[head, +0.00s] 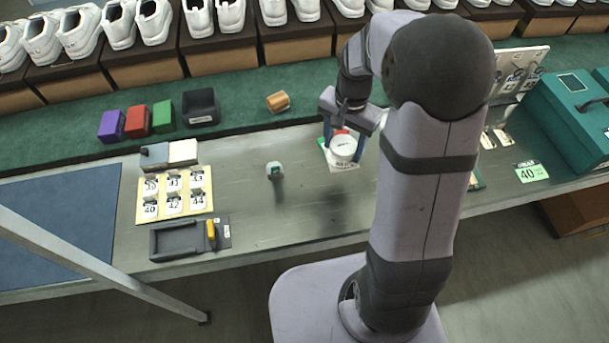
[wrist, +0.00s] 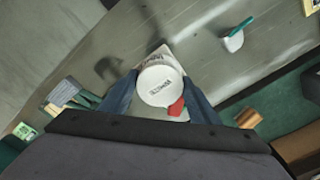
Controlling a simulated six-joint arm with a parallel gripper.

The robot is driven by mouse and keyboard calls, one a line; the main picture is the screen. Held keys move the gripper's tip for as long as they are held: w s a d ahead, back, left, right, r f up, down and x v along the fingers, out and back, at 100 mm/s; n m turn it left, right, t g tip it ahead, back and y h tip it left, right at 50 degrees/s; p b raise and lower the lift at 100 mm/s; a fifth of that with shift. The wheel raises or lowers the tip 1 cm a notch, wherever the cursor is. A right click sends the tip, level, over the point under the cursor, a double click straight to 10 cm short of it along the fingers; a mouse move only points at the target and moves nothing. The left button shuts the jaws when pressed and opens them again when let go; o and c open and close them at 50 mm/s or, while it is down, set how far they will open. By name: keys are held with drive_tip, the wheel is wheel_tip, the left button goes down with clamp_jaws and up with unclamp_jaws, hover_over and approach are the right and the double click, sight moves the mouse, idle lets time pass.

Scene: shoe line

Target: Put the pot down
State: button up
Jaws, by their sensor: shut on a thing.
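A round white pot (head: 343,146) with dark lettering on its top is between the fingers of my gripper (head: 346,128). It also shows in the wrist view (wrist: 160,84), upright, with one blue finger on each side. The gripper is shut on it. A pale square card (head: 347,166) lies on the bench beneath the pot, and its edges show around it. A small red piece (wrist: 177,107) shows beside the pot. I cannot tell whether the pot's base touches the card, as the base is hidden.
A white-and-teal tool (head: 275,170) and an orange spool (head: 278,102) are left of the pot. Further left are a number board (head: 174,193) and a dark tray (head: 176,240). A teal case (head: 570,115) stands right. The bench middle is mostly clear.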

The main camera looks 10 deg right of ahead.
drive_tip(key=shift+f+p, duration=0.6)
drive_tip(key=shift+f, duration=4.4)
drive_tip(key=o, duration=1.7)
drive_tip(key=shift+f, duration=0.15)
wheel_tip(320, 180, up, 12)
drive_tip(key=shift+r+b, duration=0.15)
drive_tip(key=shift+b, duration=0.65)
drive_tip(key=shift+s+a, duration=0.15)
drive_tip(key=shift+s, duration=0.15)
drive_tip(key=s+a+n, duration=0.1)
drive_tip(key=s+n, duration=0.2)
drive_tip(key=s, duration=0.1)
drive_tip(key=s+a+f+n, duration=0.1)
drive_tip(key=s+a+n, duration=0.1)
drive_tip(key=s, duration=0.3)
drive_tip(key=s+a+f+n, duration=0.1)
drive_tip(key=s+n, duration=0.3)
drive_tip(key=s, duration=0.1)
drive_tip(key=shift+s+a, duration=0.25)
drive_tip(key=shift+a, duration=0.1)
